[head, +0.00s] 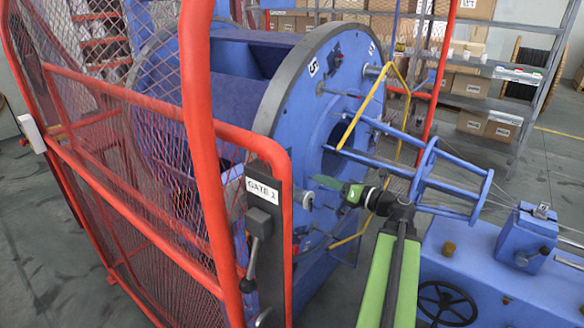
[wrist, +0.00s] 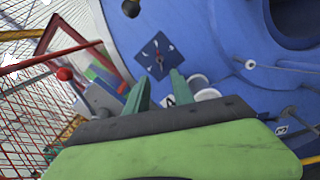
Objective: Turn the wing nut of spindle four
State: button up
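The big blue disc (head: 262,128) of the strander stands behind the gate, with spindle fittings around its face. In the wrist view a dark blue diamond-shaped plate (wrist: 160,56) on the disc carries a small red and white fitting; I cannot tell whether it is the wing nut. A white label (wrist: 170,101) beside my right finger is partly hidden, and its number is unclear. My gripper (wrist: 158,83) has its two green fingers apart with nothing between them. The fingertips point at the plate from just below it. In the head view my gripper (head: 328,183) is near the disc's lower right face.
The red mesh gate with its "GATE 1" sign (head: 263,190) stands left of my arm. Yellow tubing (head: 362,105) and blue rods (head: 400,178) are close to the gripper. White round parts (wrist: 207,94) sit right of the fingers. A blue machine bed (head: 455,255) lies at right.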

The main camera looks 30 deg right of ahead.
jog(key=x, duration=1.2)
jog(key=shift+w+a, duration=0.15)
jog(key=shift+w, duration=0.1)
grip_shut()
